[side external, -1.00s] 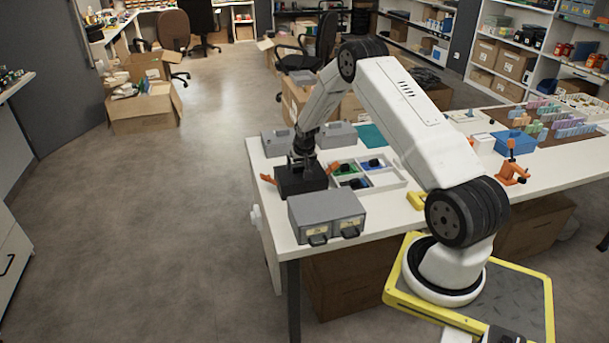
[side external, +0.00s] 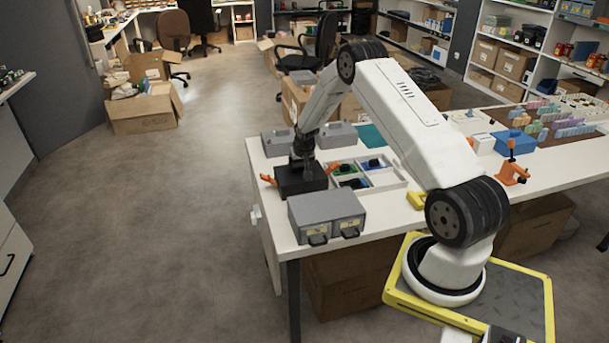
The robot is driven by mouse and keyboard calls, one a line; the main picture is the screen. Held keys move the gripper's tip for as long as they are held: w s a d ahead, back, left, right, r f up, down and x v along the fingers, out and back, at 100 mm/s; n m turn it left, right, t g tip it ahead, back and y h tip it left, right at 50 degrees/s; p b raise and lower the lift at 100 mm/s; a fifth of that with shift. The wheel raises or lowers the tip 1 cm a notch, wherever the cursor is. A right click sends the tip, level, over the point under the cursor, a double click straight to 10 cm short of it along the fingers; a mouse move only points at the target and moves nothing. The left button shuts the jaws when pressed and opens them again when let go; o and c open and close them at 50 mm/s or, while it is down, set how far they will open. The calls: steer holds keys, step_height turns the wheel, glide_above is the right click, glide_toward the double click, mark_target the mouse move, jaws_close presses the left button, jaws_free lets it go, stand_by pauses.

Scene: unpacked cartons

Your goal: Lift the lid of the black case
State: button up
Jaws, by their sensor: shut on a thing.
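The black case (side external: 301,186) is a low dark box near the left end of the white table. My gripper (side external: 302,167) points down and is shut on the case at its top. Gripper and case are both dark, so the exact place of contact is hard to see. Small orange pieces (side external: 268,179) show at the left and right of the case; I cannot tell what they belong to. The lid's edge is not clear, and I see no gap under it.
A grey two-drawer unit (side external: 327,214) stands close in front of the case. A divided white tray (side external: 397,182) with coloured bins is at its right. Grey boxes (side external: 277,143) stand behind. The table's left edge is near, with open floor (side external: 170,230) beyond.

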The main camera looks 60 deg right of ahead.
steer(key=shift+r, duration=0.1)
steer(key=shift+r, duration=0.85)
steer(key=s+a+r, duration=0.7)
steer(key=s+r, duration=0.4)
steer(key=s, duration=0.1)
steer(key=shift+a, duration=0.15)
stand_by(0.4)
